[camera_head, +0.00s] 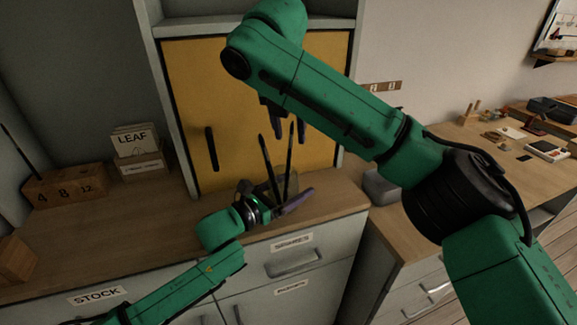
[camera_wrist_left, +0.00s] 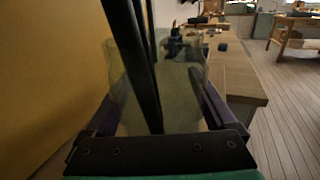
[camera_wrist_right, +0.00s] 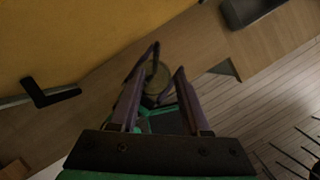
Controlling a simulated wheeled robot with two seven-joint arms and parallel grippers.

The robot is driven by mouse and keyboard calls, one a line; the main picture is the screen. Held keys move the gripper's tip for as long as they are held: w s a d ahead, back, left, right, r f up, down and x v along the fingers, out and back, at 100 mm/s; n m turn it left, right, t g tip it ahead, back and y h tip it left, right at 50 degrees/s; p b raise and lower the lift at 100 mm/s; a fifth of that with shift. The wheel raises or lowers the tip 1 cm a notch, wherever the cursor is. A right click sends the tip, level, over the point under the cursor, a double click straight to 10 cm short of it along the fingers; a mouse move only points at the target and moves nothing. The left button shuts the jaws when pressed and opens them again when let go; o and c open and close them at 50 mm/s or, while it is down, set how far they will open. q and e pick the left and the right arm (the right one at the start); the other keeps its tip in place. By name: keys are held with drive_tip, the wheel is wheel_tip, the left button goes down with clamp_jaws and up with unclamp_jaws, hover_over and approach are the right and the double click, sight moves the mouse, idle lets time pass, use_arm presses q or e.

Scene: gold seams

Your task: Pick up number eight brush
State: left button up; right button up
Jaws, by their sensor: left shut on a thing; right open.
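Dark thin brushes (camera_head: 268,160) stand slightly tilted in a translucent jar (camera_head: 291,185) on the wooden counter; no number is readable on them. In the left wrist view the brush handles (camera_wrist_left: 145,70) rise close to the camera, in front of the jar (camera_wrist_left: 125,100). My left gripper (camera_head: 272,197) is shut on the jar, its purple fingers on either side. My right gripper (camera_head: 276,120) is open and empty above the brushes, pointing down. The right wrist view shows the jar (camera_wrist_right: 158,78) beyond its fingers. A wooden block (camera_head: 65,188) marked 4, 8, 12 sits at left, with one dark stick near its left end.
A yellow cabinet door (camera_head: 190,100) with a dark handle (camera_head: 211,148) stands right behind the jar. A LEAF card box (camera_head: 140,165) is at the back left. A grey container (camera_head: 380,187) is to the right. The counter (camera_head: 130,215) between block and jar is clear.

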sight(290, 150)
drive_tip(key=x, duration=0.8)
drive_tip(key=shift+w+a, duration=0.15)
drive_tip(key=shift+a, duration=0.15)
clamp_jaws()
